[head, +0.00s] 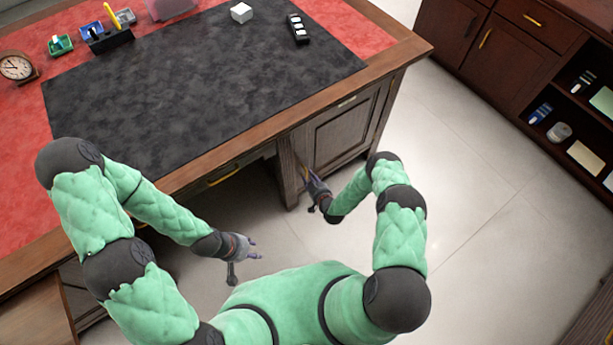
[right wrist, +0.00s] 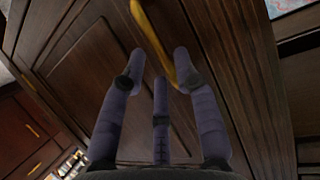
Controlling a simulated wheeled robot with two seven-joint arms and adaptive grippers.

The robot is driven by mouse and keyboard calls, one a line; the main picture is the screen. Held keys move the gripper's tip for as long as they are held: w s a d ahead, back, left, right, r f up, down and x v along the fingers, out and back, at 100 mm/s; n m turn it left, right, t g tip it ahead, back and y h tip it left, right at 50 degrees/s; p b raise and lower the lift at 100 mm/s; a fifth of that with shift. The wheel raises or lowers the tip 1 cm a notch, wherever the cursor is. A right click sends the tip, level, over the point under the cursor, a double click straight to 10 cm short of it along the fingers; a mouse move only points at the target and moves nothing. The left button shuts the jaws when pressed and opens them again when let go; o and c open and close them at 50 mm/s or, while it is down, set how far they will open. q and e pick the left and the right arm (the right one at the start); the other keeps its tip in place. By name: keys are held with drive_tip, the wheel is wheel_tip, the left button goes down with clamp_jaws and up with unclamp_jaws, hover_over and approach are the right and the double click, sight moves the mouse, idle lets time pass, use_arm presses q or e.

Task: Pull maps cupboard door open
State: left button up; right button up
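The cupboard door (head: 343,128) is a dark wood panel in the desk's right pedestal, with a small pale label (head: 346,103) above it whose text I cannot read. The door looks shut in its frame. Its brass bar handle (right wrist: 153,38) shows in the right wrist view, running down between and behind my fingers. My right gripper (right wrist: 160,75) is open, its three fingers spread around the handle's lower part; contact is unclear. In the head view my right gripper (head: 316,190) is at the door's left edge. My left gripper (head: 250,250) is open and empty, away from the desk.
The desk top (head: 200,85) carries a clock (head: 17,67), small trays (head: 60,44), a white cube (head: 241,12) and a black object (head: 298,28). Another cabinet (head: 505,55) stands at the right with open shelves. The pale floor (head: 470,190) between them is clear.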

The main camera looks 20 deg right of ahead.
drive_tip(key=shift+b+x, duration=0.55)
drive_tip(key=shift+x, duration=1.2)
clamp_jaws()
drive_tip(key=shift+s, duration=0.1)
